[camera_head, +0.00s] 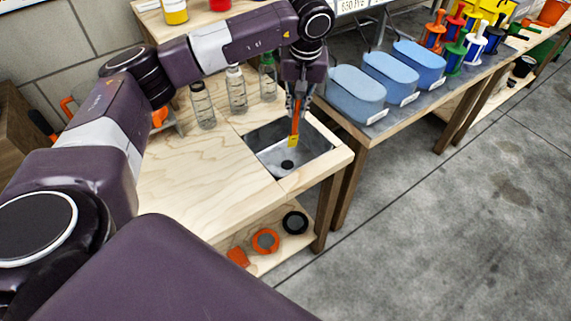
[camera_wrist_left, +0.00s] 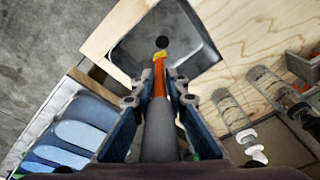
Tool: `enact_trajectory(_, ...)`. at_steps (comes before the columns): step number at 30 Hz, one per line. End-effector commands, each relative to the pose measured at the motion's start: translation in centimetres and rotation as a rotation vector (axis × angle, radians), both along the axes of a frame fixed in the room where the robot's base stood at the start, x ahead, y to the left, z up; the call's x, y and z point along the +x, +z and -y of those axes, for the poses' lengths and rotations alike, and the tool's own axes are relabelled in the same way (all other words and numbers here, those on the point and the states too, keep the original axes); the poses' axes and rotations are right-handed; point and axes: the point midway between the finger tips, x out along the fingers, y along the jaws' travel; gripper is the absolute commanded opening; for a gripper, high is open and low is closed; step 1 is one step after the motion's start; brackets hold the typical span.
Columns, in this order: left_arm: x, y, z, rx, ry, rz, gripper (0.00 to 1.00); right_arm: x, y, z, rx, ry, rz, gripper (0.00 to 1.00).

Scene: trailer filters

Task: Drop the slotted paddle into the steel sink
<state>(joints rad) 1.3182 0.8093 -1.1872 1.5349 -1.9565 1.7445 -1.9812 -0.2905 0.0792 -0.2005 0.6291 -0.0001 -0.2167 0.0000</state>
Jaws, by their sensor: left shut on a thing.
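The slotted paddle (camera_head: 294,125) has an orange shaft and a yellow end, and hangs yellow end down from my left gripper (camera_head: 299,98). My left gripper is shut on its dark grey handle (camera_wrist_left: 160,130), which shows in the left wrist view. The steel sink (camera_head: 318,144) is set into the wooden bench, with a dark round drain. The gripper is above the sink, and the paddle's yellow end (camera_wrist_left: 160,56) appears over the basin near the drain. I cannot tell whether the tip touches the sink floor. My right gripper is not in view.
Several clear bottles (camera_head: 237,90) stand on the bench behind and left of the sink. Blue lidded tubs (camera_head: 357,95) sit on the table to the right. The wooden bench top (camera_head: 200,175) left of the sink is clear. Orange and black rings (camera_head: 266,241) lie on the shelf below.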

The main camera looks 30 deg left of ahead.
Motion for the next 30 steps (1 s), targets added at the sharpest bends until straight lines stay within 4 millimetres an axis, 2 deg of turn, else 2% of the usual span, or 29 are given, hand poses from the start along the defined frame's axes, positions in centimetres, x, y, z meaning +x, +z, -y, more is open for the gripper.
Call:
enact_trajectory(1,0.6,-1.8,-1.6,-0.001,0.042,-0.004,0.0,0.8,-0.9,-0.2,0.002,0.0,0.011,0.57)
enact_trajectory(4,1.5,-3.3,-4.0,-0.001,0.097,-0.003,0.0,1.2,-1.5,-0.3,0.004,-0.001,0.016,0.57)
enact_trajectory(9,2.0,-4.5,-5.8,0.0,0.138,0.001,0.0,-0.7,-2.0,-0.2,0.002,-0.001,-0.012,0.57)
enact_trajectory(12,2.0,-5.0,-6.0,0.0,0.141,0.0,0.0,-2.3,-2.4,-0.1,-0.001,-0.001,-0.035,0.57)
enact_trajectory(15,2.0,-5.8,-5.9,0.0,0.14,0.0,0.0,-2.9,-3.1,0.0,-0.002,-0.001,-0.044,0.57)
enact_trajectory(24,2.0,-9.3,-5.9,0.0,0.14,0.0,0.0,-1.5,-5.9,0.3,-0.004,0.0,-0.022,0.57)
enact_trajectory(30,2.0,-10.5,-5.9,-0.001,0.138,0.001,0.0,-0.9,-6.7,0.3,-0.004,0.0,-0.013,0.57)
